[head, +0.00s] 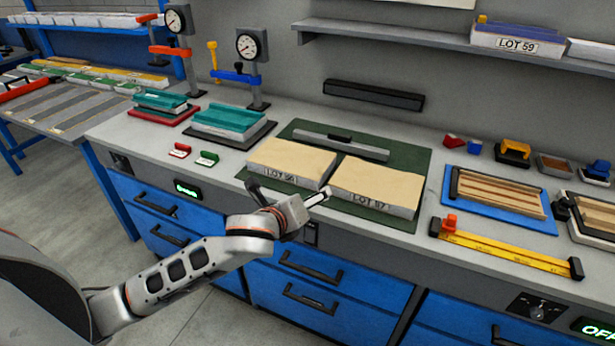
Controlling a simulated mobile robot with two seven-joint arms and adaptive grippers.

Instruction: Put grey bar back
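A long grey bar (345,147) with a black grip at its middle lies on the green mat (408,151), along its back part. It lies behind two cream-topped blocks, LOT 56 (290,162) and LOT 57 (377,184). One arm comes in from the lower left. Its gripper, my left one (287,194), is over the front edge of the bench, in front of the two blocks. Its fingers are spread wide apart with nothing visible between them. It is well short of the grey bar. My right gripper is not in view.
A black wall-mounted holder (373,95) is on the wall behind the mat. Two dial gauges (248,45) on posts and teal-topped blocks (227,119) stand left. A blue tray with striped strips (497,193) and a yellow rule (505,247) lie right. A shelf (400,34) overhangs the back.

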